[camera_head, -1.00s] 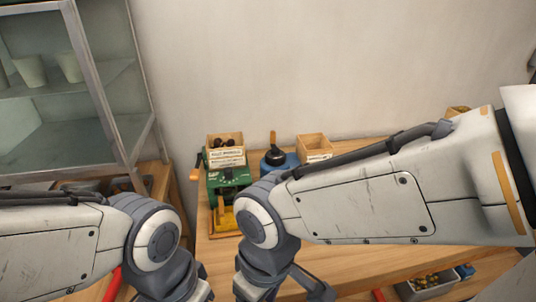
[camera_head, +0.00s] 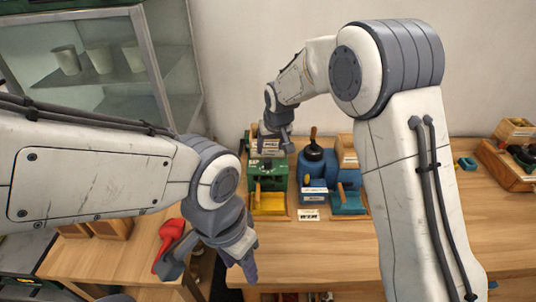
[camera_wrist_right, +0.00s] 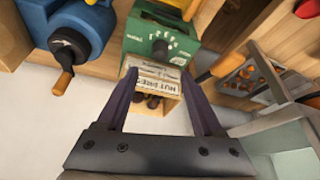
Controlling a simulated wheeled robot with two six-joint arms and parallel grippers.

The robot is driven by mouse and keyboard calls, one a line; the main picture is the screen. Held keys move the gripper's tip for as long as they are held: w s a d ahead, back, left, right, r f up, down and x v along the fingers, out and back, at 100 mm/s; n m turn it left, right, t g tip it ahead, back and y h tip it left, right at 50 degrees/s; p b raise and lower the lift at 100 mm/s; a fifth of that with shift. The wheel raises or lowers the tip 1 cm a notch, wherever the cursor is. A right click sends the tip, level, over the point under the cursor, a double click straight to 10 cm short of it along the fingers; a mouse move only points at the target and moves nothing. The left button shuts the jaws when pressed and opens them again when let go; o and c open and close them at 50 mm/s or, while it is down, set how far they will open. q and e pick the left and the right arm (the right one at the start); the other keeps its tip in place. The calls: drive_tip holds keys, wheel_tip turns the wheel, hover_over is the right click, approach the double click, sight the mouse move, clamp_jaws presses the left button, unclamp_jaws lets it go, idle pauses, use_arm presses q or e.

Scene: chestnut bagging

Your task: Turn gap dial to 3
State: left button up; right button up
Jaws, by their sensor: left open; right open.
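The green machine (camera_head: 272,178) stands on the table at the back; its front carries a round dark dial with white marks around it, seen in the right wrist view (camera_wrist_right: 160,48). I cannot read the dial's setting. My right gripper (camera_wrist_right: 160,76) is open, its two fingers spread on either side of a labelled wooden box (camera_wrist_right: 153,84) at the machine's top, with the dial ahead of the fingertips and apart from them. In the head view the right gripper (camera_head: 276,150) is over the green machine. My left gripper (camera_head: 243,262) is open and empty, low at the table's front edge.
A blue machine (camera_head: 318,166) with a dark top and wooden handle stands right of the green one. A yellow tray (camera_head: 268,203) and blue tray (camera_head: 349,203) sit in front. A red scoop (camera_head: 169,244) lies at left. A glass cabinet (camera_head: 105,100) stands behind.

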sight(268, 159)
drive_tip(key=p+x, duration=0.2)
drive_tip(key=x, duration=0.6)
drive_tip(key=shift+f, duration=0.15)
clamp_jaws()
